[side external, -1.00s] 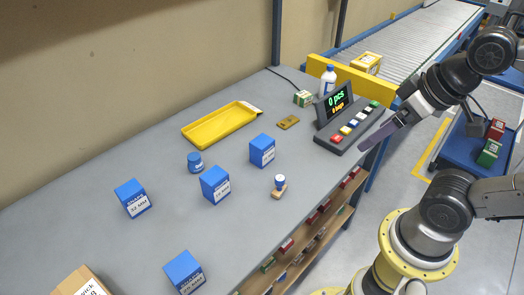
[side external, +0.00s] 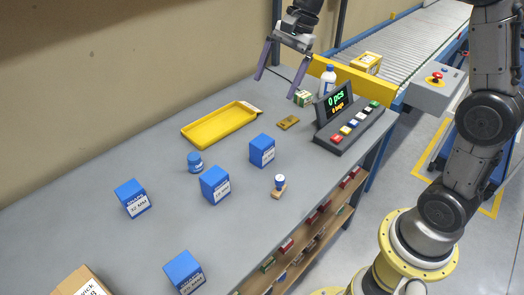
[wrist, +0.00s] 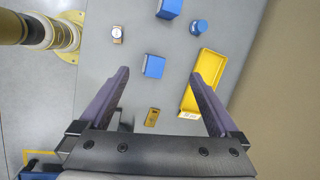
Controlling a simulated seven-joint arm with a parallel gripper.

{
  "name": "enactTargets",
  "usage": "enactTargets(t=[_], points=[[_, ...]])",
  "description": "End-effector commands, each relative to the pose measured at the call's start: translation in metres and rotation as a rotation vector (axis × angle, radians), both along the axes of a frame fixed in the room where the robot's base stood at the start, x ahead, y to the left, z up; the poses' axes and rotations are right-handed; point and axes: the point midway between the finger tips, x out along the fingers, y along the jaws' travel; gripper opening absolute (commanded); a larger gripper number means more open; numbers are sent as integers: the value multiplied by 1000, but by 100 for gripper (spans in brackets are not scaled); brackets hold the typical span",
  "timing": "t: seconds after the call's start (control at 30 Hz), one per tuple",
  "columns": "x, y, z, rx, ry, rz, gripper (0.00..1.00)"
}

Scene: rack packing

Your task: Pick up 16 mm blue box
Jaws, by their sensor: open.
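Several blue boxes with white labels stand on the grey table. One blue box (side external: 262,150) is nearest the yellow tray, a second blue box (side external: 215,184) is in the middle, a third blue box (side external: 132,198) is at the left, and a fourth blue box (side external: 185,272) is at the front. The labels are too small to tell for sure which is 16 mm. My gripper (side external: 277,89) is open and empty, high above the table's back end. In the wrist view, a blue box (wrist: 153,66) lies ahead between the fingers, with another blue box (wrist: 169,8) beyond.
A yellow tray (side external: 186,131), a round blue container (side external: 195,162), a stamp (side external: 279,186) and a brass-coloured piece (side external: 288,122) are on the table.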

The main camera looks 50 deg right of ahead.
Motion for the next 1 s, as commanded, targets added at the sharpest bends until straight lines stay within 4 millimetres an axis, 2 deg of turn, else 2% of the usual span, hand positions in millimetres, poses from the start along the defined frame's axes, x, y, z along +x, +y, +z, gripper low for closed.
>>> enactTargets(t=[0.03,0.13,0.23,0.33,0.53,0.8,1.0], points=[[17,-7,-21,24,48,-38,98],[39,-19,-55,61,114,-87,98],[52,-30,-88,82,169,-113,98],[54,-38,-114,94,216,-129,98],[50,-43,-140,104,257,-145,98],[49,-23,-184,102,258,-143,98],[49,-14,-207,102,254,-143,98]])
